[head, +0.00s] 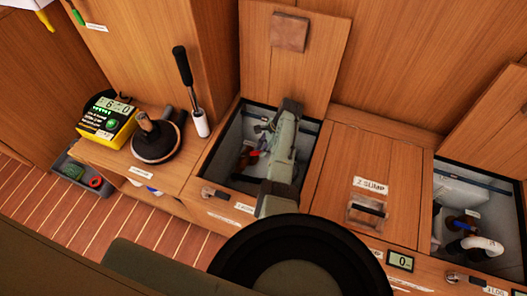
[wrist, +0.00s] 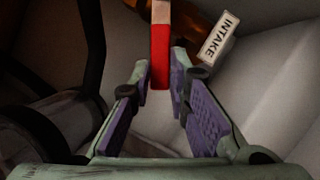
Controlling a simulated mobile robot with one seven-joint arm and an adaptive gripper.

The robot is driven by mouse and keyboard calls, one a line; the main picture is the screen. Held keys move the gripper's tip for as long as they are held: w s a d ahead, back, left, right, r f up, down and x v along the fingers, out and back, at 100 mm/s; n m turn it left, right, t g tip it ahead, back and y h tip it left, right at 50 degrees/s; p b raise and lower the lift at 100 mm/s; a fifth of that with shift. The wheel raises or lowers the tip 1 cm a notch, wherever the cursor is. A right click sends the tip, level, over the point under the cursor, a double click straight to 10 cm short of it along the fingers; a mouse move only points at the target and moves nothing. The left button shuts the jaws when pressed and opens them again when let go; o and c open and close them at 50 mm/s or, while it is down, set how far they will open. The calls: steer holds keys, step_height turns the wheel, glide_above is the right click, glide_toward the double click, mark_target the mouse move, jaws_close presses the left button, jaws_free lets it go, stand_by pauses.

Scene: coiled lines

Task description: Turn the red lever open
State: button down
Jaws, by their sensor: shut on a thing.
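The red lever (wrist: 160,62) shows in the wrist view as a narrow red bar with a paler upper part, standing between my gripper's two purple-padded fingers. My gripper (wrist: 161,82) is shut on it, near its lower end. In the head view my gripper (head: 262,132) reaches down into the left open floor compartment (head: 231,143). A small red part (head: 254,158) shows low in that compartment, partly hidden by my arm. An INTAKE label (wrist: 219,39) is right of the lever in the wrist view.
The compartment's wooden lid (head: 293,65) stands open behind. A closed SUMP hatch (head: 365,185) lies to the right, then another open compartment (head: 470,190) with pipes. On the left are a yellow meter (head: 107,118) and a plunger (head: 156,140). A dark hose (wrist: 92,45) runs left of my fingers.

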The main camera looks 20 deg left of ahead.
steer(key=shift+w, duration=0.1)
steer(key=c, duration=1.5)
jaws_free()
steer(key=v, duration=1.2)
